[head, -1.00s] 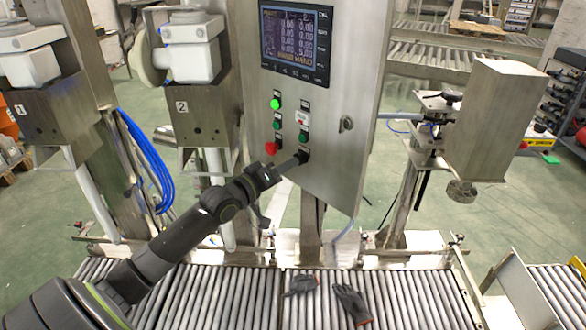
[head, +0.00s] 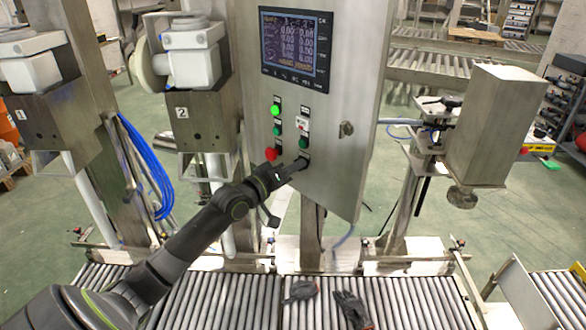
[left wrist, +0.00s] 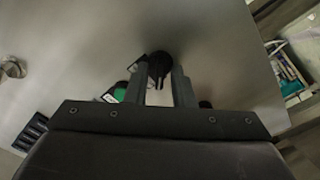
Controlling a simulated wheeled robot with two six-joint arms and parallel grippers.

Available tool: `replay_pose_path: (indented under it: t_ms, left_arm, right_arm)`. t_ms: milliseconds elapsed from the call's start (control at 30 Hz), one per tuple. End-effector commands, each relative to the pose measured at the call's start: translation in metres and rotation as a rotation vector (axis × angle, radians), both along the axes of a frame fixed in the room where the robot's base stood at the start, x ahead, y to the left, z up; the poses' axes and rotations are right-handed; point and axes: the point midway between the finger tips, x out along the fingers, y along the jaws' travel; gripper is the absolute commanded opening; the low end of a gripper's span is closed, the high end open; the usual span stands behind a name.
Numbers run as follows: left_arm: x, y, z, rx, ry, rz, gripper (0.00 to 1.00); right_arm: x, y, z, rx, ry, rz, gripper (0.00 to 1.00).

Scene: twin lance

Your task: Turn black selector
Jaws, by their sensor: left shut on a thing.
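The black selector (left wrist: 160,66) is a round dark knob on the steel panel. In the left wrist view it sits between the two finger ends of my left gripper (left wrist: 161,84). In the head view my left gripper (head: 297,166) reaches from the lower left to the panel's lower part, shut on the selector (head: 304,158), which is mostly hidden behind the fingers. The knob's exact angle is hard to tell. My right gripper is in neither view.
The steel control cabinet (head: 340,150) carries a screen (head: 296,48), a lit green button (head: 275,110), a red button (head: 271,154) and a latch (head: 346,129). Below lies a roller conveyor (head: 240,300) with dark gloves (head: 352,309). A steel box (head: 493,125) stands at right.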

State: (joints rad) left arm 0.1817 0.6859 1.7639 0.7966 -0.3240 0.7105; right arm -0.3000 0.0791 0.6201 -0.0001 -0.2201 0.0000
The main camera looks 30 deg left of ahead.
Motion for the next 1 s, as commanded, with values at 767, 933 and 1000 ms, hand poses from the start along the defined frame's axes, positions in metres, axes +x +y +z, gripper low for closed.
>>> replay_pose_path:
  t_ms: [767,933,1000]
  left_arm:
    - [0.0,-0.002,-0.002,0.483,-0.099,0.0,0.0]
    - [0.0,-0.002,-0.001,0.603,-0.123,0.0,0.0]
    - [-0.001,-0.002,-0.001,0.642,-0.131,0.0,0.0]
  right_arm:
    - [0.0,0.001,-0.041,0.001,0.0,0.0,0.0]
    - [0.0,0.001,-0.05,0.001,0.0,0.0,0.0]
    - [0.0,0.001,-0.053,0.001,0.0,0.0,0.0]
